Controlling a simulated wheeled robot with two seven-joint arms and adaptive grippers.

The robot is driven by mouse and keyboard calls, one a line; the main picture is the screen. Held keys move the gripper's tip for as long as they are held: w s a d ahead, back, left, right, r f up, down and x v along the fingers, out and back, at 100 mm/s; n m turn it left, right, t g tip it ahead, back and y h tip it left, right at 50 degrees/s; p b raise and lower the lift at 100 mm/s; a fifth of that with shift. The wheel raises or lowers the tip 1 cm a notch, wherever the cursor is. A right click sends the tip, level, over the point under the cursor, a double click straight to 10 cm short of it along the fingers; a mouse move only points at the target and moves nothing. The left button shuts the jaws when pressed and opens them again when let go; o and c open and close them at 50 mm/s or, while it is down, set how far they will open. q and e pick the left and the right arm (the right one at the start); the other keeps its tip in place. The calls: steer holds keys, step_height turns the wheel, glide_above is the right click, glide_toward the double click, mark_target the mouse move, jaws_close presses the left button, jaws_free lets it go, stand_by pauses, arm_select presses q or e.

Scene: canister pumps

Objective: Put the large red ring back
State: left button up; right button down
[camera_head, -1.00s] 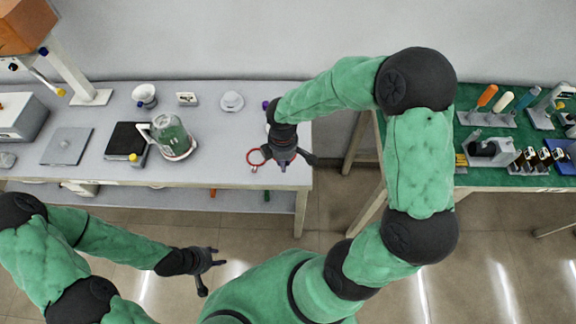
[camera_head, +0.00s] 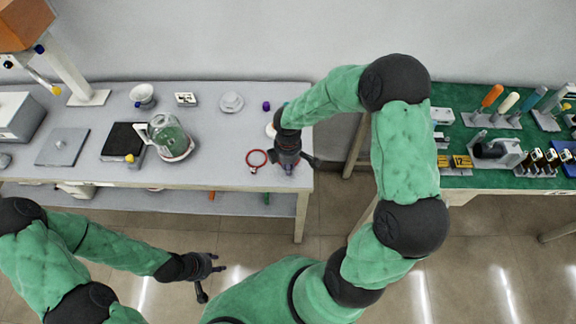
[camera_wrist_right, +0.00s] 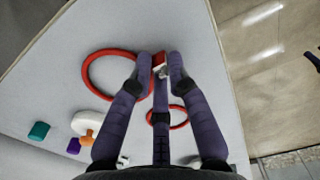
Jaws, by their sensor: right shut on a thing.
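My right gripper (camera_head: 289,168) is over the front right corner of the grey table. In the right wrist view its fingertips (camera_wrist_right: 160,68) are shut on the white tab of the large red ring (camera_wrist_right: 88,72), which extends to the left of the fingers.
On the table (camera_head: 215,140) stand a glass jug (camera_head: 166,134), a black plate (camera_head: 122,140), a white dish (camera_head: 231,102) and a purple cap (camera_head: 266,106). A green-topped bench (camera_head: 465,180) with tools stands right, across a gap. Table space left of the small ring is clear.

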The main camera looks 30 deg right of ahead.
steer(key=shift+f, duration=0.15)
steer(key=c, duration=1.2)
jaws_free()
step_height(320, 180, up, 12)
steer(key=p, duration=0.4)
